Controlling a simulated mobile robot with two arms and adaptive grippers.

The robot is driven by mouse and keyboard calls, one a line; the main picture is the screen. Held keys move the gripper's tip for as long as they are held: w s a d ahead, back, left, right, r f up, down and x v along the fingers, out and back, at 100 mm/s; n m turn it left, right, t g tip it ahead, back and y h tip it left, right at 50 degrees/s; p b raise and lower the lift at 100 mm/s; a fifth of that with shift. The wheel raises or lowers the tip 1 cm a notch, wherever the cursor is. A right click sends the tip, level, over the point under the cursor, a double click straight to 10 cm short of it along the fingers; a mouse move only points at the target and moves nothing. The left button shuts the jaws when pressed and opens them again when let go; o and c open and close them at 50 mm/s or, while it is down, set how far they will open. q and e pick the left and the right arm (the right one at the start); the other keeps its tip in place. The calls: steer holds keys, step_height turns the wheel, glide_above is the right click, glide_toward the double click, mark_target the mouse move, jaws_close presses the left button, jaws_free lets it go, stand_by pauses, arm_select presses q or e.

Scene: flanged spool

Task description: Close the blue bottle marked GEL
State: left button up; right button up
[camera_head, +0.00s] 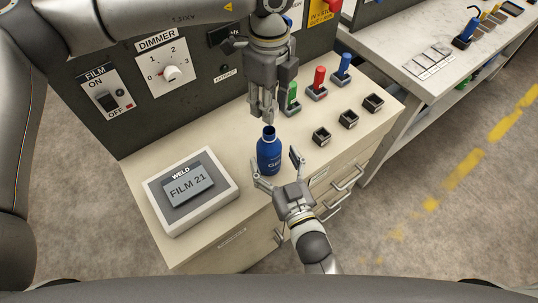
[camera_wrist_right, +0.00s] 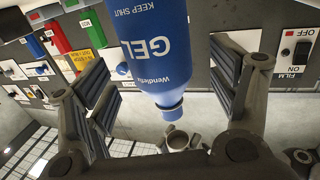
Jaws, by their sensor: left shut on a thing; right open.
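The blue bottle marked GEL (camera_head: 268,156) stands upright on the bench with its dark open mouth showing. In the right wrist view the bottle (camera_wrist_right: 155,55) is upside down and its GEL label shows. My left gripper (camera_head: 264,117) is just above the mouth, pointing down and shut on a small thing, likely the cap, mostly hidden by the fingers. My right gripper (camera_head: 278,169) is open at the near side of the bottle. In its wrist view, its fingers stand on both sides of the bottle with gaps.
A display box reading FILM 21 (camera_head: 190,190) lies left of the bottle. Green (camera_head: 291,95), red (camera_head: 318,82) and blue (camera_head: 343,68) handles stand behind to the right, near small black holders (camera_head: 348,119). A panel with a dimmer dial (camera_head: 171,73) is behind.

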steer(key=shift+x, duration=1.9)
steer(key=c, duration=1.6)
arm_select(q)
glide_above(269, 136)
steer(key=shift+f, duration=2.45)
arm_select(e)
steer(key=shift+o, duration=0.2)
arm_select(q)
steer(key=shift+f, duration=0.1)
steer(key=shift+f, duration=0.8)
steer(key=shift+f, duration=0.55)
